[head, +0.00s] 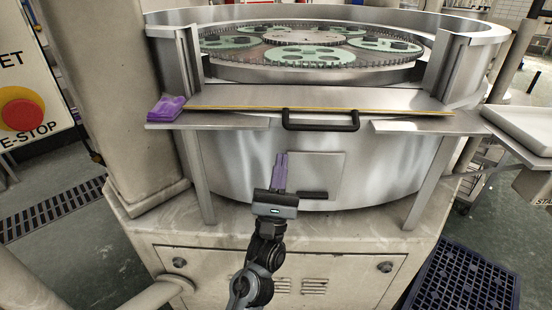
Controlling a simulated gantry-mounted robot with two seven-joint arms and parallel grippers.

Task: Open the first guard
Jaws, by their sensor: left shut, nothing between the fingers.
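The lapping machine (370,160) is a round steel tub with geared green carriers (310,55) inside its ring. At its front, a steel guard panel (320,97) with a yellow edge strip spans between two upright posts. A black bar handle (320,120) sits at the middle of the panel's front edge. My left gripper (281,158) points up in front of the tub wall, below and a little left of the handle in the picture. Its purple fingers are shut together with nothing between them, apart from the handle. My right gripper is out of view.
A folded purple cloth (166,107) lies on the left ledge. A small plate with a dark grip (313,195) is on the tub wall beside my gripper. A pale tray (522,124) stands at right, a dark blue crate (465,278) below. A red E-stop (22,109) is at far left.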

